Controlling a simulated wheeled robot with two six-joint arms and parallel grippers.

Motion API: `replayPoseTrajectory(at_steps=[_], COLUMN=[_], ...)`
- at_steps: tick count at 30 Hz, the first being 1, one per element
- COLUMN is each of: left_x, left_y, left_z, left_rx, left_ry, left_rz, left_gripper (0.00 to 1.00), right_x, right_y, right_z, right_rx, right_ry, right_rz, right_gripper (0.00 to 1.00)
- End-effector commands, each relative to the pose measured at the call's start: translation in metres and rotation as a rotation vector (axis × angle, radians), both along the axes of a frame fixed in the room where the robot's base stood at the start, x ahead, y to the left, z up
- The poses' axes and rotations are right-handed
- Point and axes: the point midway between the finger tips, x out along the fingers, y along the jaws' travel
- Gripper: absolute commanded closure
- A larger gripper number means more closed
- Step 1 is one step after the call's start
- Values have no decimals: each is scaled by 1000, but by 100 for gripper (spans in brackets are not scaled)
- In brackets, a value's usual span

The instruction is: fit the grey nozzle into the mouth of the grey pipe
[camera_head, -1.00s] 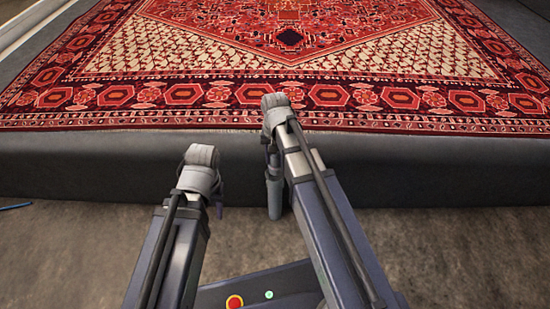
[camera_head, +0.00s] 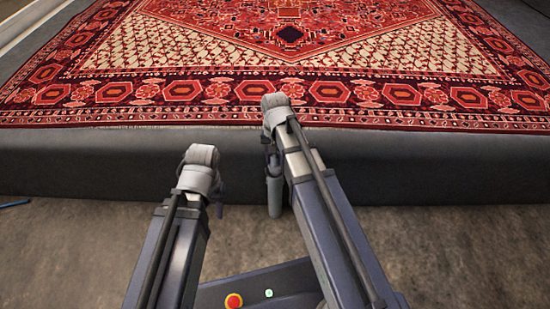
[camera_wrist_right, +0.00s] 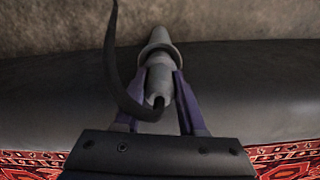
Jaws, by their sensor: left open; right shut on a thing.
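My right gripper (camera_wrist_right: 165,100) is shut on a grey, stepped, round piece, which I take to be the grey nozzle (camera_wrist_right: 160,75). In the right wrist view its wider collar and narrower end point away from the gripper, and a dark curved strip crosses beside it. In the head view the nozzle (camera_head: 274,195) hangs down below my right wrist, in front of the dark ledge; the right fingers are mostly hidden there. My left gripper (camera_head: 219,209) is open, mostly hidden behind its wrist, left of the nozzle and apart from it. I see no separate grey pipe or mouth.
A red patterned rug (camera_head: 290,70) lies on a dark raised ledge (camera_head: 440,165) across the scene. Brown bare floor (camera_head: 450,250) lies before the ledge. A thin blue thing (camera_head: 14,204) lies on the floor at the far left.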

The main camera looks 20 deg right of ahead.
Motion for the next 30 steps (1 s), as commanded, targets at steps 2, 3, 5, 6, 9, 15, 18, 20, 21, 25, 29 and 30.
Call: replayPoseTrajectory(at_steps=[2, 3, 5, 6, 9, 15, 18, 20, 21, 25, 29, 30], left_x=[0, 0, 0, 0, 0, 0, 0, 0, 0, 0, 0, 0], left_y=[0, 0, 0, 0, 0, 0, 0, 0, 0, 0, 0, 0], left_z=[-3, -4, -6, -7, -9, -14, -16, -18, -17, -16, -16, -16], left_rx=[0, 0, 0, 0, 0, 0, 0, 0, 0, 0, 0, 0], left_ry=[0, 0, 0, 0, 0, 0, 0, 0, 0, 0, 0, 0], left_rz=[0, 0, 0, 0, 0, 0, 0, 0, 0, 0, 0, 0], left_gripper=[50, 50, 50, 50, 50, 50, 50, 50, 50, 50, 50, 50], right_x=[0, 0, 0, 0, 0, 0, 0, 0, 0, 0, 0, 0], right_y=[0, 0, 0, 0, 0, 0, 0, 0, 0, 0, 0, 0], right_z=[-3, -4, -6, -7, -9, -14, -16, -17, -17, -16, -16, -16], right_rx=[0, 0, 0, 0, 0, 0, 0, 0, 0, 0, 0, 0], right_ry=[0, 0, 0, 0, 0, 0, 0, 0, 0, 0, 0, 0], right_rz=[0, 0, 0, 0, 0, 0, 0, 0, 0, 0, 0, 0], right_gripper=[100, 100, 100, 100, 100, 100, 100, 100, 58, 43, 29, 25])
